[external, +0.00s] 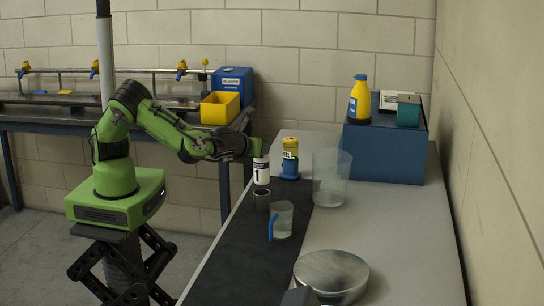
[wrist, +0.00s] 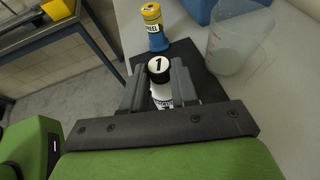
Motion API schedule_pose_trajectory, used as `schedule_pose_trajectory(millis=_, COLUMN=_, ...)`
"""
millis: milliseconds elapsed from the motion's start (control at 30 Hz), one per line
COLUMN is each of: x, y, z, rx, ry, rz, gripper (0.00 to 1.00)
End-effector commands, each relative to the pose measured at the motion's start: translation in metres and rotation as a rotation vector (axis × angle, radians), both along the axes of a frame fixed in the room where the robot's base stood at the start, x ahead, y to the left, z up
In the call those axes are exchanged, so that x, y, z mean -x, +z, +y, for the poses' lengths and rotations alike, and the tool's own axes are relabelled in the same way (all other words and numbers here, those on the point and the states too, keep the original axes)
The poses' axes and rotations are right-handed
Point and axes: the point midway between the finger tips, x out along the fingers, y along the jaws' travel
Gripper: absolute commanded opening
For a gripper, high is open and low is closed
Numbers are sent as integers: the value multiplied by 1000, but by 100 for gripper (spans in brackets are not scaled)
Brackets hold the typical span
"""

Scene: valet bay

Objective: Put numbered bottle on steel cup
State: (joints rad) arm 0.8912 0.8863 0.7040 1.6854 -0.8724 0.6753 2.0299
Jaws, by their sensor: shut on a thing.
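The numbered bottle (external: 262,172) is white with a dark band and a large "1". In the wrist view its round top (wrist: 159,64) also bears a "1", and its white body shows between the fingers. My gripper (external: 256,153) is shut on this bottle and holds it upright. The cup is hidden in the wrist view.
A yellow bottle on a blue stand (external: 290,160) is close behind. A clear jug with a blue handle (external: 283,219) stands close in front. A large clear beaker (external: 328,180) is to the right, and a round metal tin (external: 331,272) is nearer. The black mat's front (external: 235,260) is clear.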

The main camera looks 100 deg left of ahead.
Motion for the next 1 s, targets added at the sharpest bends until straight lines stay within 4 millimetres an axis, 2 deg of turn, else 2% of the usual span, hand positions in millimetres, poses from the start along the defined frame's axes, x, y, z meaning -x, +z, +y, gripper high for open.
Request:
schedule_pose_trajectory(millis=33, x=0, y=-15, z=0, rx=-1, ry=0, rz=4, gripper=0)
schedule_pose_trajectory(millis=100, x=0, y=-27, z=0, rx=-2, ry=-1, rz=2, gripper=0)
schedule_pose_trajectory(millis=433, x=0, y=-29, z=0, rx=0, ry=-1, rz=1, gripper=0)
schedule_pose_trajectory(millis=467, x=0, y=-29, z=0, rx=1, ry=-1, rz=1, gripper=31)
schedule_pose_trajectory(millis=600, x=0, y=-29, z=0, rx=1, ry=-1, rz=1, gripper=53)
schedule_pose_trajectory(millis=900, x=-1, y=-28, z=0, rx=1, ry=-2, rz=0, gripper=54)
schedule_pose_trajectory(millis=1000, x=2, y=-21, z=-12, rx=0, ry=-6, rz=2, gripper=54)
